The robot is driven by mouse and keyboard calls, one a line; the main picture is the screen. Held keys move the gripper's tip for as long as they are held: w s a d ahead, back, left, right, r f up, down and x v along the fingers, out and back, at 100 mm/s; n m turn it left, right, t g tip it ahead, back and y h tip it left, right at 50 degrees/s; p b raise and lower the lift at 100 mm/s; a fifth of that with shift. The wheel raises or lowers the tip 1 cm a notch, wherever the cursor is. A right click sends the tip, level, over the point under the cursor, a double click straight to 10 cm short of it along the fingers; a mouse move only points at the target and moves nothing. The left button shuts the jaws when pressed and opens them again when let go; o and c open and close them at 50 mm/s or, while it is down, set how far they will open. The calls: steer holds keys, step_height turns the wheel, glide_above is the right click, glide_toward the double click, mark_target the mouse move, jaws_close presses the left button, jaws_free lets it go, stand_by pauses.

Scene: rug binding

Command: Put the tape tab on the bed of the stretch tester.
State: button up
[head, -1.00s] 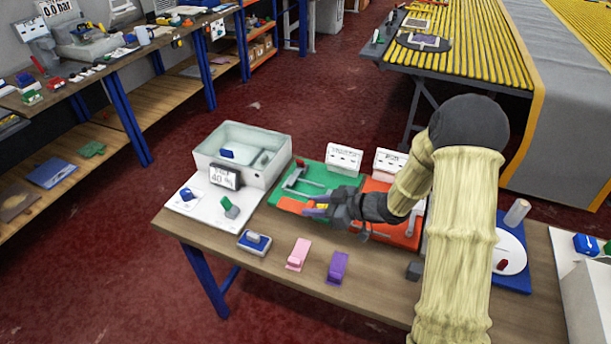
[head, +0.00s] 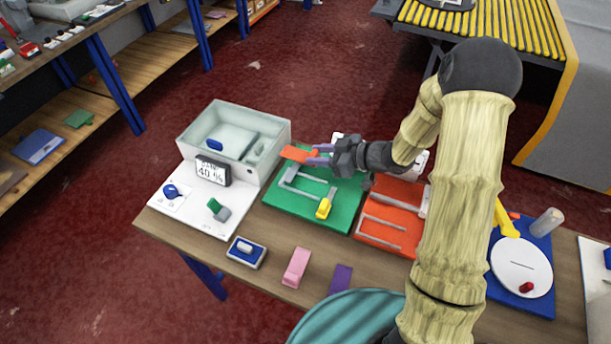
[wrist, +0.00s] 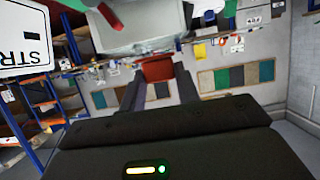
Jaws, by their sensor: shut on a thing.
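My gripper (head: 316,156) is shut on an orange-red tab, which I take as the tape tab (head: 298,153). The tab sticks out to the left of the fingers and appears held above the back left part of a green board. In the wrist view the tab (wrist: 157,69) sits between the two dark fingers (wrist: 158,92). The green board (head: 342,215), with grey rails and a yellow handle (head: 324,208), looks to be the stretch tester. A white sign starting "STR" (wrist: 25,55) shows in the wrist view. My gripper hides the board's back edge.
A pale open bin (head: 275,135) stands left of the green board, close to the tab. An orange board (head: 385,240) with grey rails lies right of it. A blue-edged pad (head: 246,251), a pink block (head: 296,267) and a purple block (head: 340,279) lie in front.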

steer(key=shift+s+r, duration=0.1)
steer(key=shift+f+p, duration=0.3)
steer(key=shift+f, duration=2.65)
steer(key=shift+f, duration=0.1)
steer(key=shift+f+p, duration=0.35)
steer(key=shift+f, duration=1.65)
steer(key=shift+f+b, duration=0.3)
steer(key=shift+f, duration=0.1)
steer(key=shift+s+f, duration=0.1)
steer(key=shift+f, duration=0.1)
